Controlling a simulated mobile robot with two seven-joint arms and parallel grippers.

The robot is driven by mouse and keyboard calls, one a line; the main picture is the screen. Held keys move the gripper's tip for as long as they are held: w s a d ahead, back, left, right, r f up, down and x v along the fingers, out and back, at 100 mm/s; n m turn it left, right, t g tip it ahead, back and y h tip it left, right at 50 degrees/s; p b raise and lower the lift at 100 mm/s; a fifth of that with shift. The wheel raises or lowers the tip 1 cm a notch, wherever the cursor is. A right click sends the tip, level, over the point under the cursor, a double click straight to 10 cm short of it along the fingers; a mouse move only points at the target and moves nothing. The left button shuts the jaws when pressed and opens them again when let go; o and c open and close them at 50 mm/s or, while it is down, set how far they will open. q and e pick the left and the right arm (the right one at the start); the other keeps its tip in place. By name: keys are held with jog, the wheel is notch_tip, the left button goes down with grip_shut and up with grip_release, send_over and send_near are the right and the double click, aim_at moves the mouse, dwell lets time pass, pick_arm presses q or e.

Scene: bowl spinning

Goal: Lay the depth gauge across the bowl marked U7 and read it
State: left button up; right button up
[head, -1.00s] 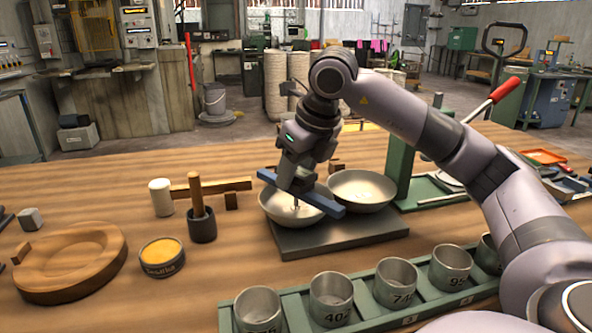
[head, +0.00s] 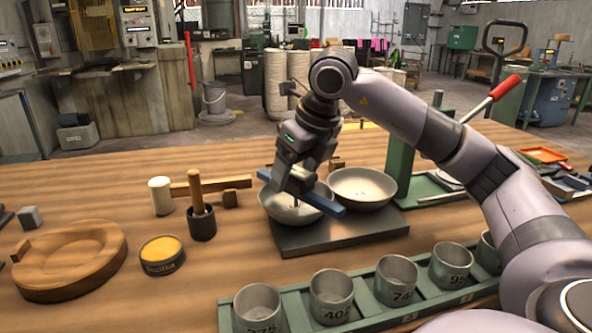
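Two shallow metal bowls stand on a dark square plate (head: 345,236): a left bowl (head: 275,211) and a right bowl (head: 361,187). No U7 mark is readable on either. The depth gauge, a blue bar (head: 328,206) with a thin pin under its middle, lies across the left bowl, its ends past the rim. My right gripper (head: 293,188) is at the middle of the bar, pointing down. Its fingers look spread, with a gap between them around the bar. Any reading on the gauge is too small to see. My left gripper is out of view.
A green rack (head: 424,297) of numbered metal cups runs along the front. A green press with a red-handled lever (head: 505,88) stands behind right. At left are a wooden dish (head: 70,262), a yellow-topped tin (head: 161,254), a dark cup (head: 202,224) and a white cylinder (head: 161,196).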

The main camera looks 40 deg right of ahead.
jog(key=p+v, duration=0.1)
jog(key=v, duration=0.6)
jog(key=shift+r, duration=0.15)
jog(key=shift+s, duration=0.1)
dwell(0.4)
